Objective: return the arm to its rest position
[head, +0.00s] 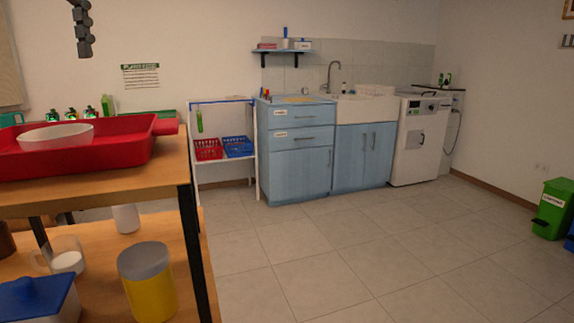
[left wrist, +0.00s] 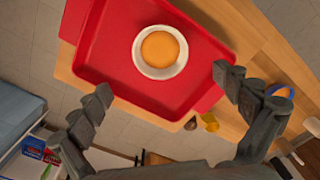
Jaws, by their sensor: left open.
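My left gripper (left wrist: 162,80) is open and empty in the left wrist view, its two dark fingers spread wide. Part of it, a dark grey finger (head: 82,30), hangs at the top left of the head view, above the table. Below it, a red tray (head: 140,152) sits on the wooden table. A white bowl (head: 55,136) stands in the tray; the left wrist view shows an orange filling (left wrist: 160,48) inside it. The gripper is apart from both. My right gripper is not in view.
The table's lower shelf holds a yellow jar with a grey lid (head: 148,285), a glass mug (head: 66,258) and a blue-lidded container (head: 38,300). Several small dispensers (head: 72,114) stand behind the tray. Blue cabinets (head: 297,150) line the back wall.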

